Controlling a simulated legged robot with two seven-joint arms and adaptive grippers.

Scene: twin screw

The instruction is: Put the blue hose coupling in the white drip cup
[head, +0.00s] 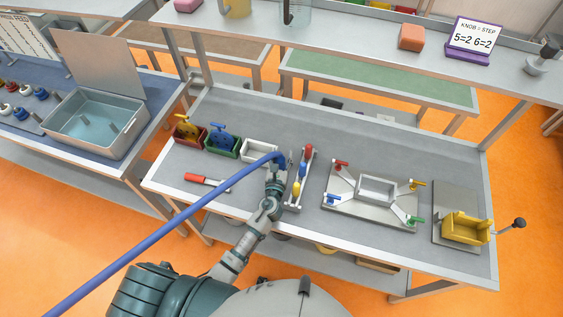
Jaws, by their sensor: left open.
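The blue hose (150,238) runs from the lower left up to the bench. Its coupling end (279,157) is beside my left gripper (282,163), just right of a white open box. This box (258,147) looks like the white drip cup and appears empty; it stands at the right end of a row with a red and a green box. My left gripper is open, low over the bench by the hose end. The fingers are small and partly hidden, so contact with the coupling cannot be told. My right gripper is not in view.
A rack with red, blue and yellow pieces (302,178) stands close right of my left gripper. A plate with coloured taps (345,207) and a pale central tray (377,190) lies further right, then a yellow block (466,229). A red-handled tool (203,180) lies left.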

